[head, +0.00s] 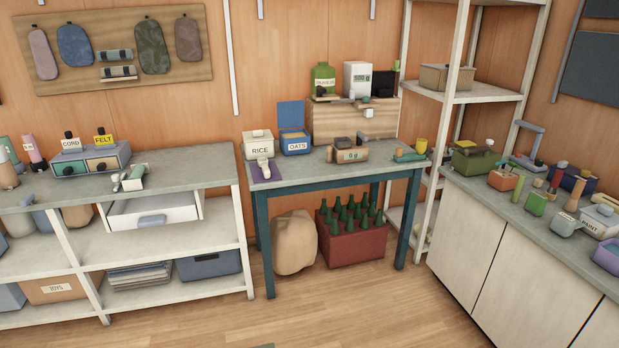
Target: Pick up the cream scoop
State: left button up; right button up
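A small cream-coloured object that looks like the scoop (264,167) lies on a purple mat (275,173) at the left end of the blue-legged table (327,176). It is in front of the white box labelled RICE (257,151). Its exact shape is too small to make out. Neither of my grippers shows in the head view.
An open blue box labelled OATS (295,147) and a small scale (347,155) stand on the same table. A shelf unit (170,163) stands left, a cluttered counter (545,222) right. A sack (294,243) and bottle crate (352,245) are underneath. The floor in front is clear.

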aim_at(265, 167)
jog(key=i+j, duration=0.2)
jog(key=j, duration=0.15)
jog(key=i+j, duration=0.4)
jog(key=j, duration=0.25)
jog(key=u, duration=0.55)
